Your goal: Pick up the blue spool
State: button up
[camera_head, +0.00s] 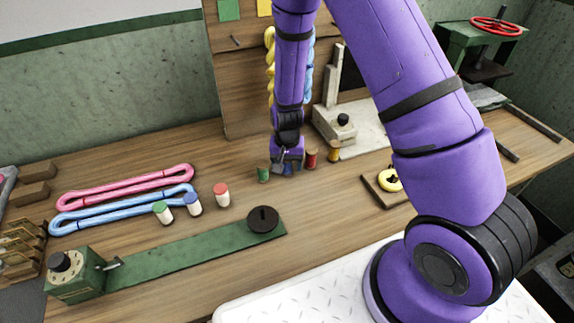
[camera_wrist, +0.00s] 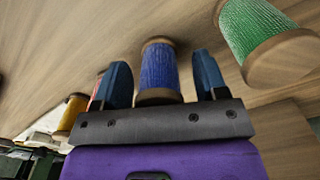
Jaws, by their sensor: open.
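The blue spool (camera_wrist: 160,68) stands on the wooden table, in the wrist view between the two fingers of my gripper (camera_wrist: 162,85). It is wound with blue thread and has wooden ends. The fingers are open, one on each side of it, with a visible gap on both sides. In the head view my gripper (camera_head: 286,166) is low over the table among the spools, and the blue spool is mostly hidden behind it, so I cannot make it out clearly there.
A green spool (camera_head: 263,174) stands just left of my gripper; it also shows in the wrist view (camera_wrist: 258,32). A red spool (camera_head: 311,159) and a yellow spool (camera_head: 334,151) stand to the right.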

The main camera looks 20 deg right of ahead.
jog(key=shift+f, duration=0.3)
jog(key=shift+c, duration=0.2)
jog(key=c, duration=0.9)
jog(key=shift+r, duration=0.1)
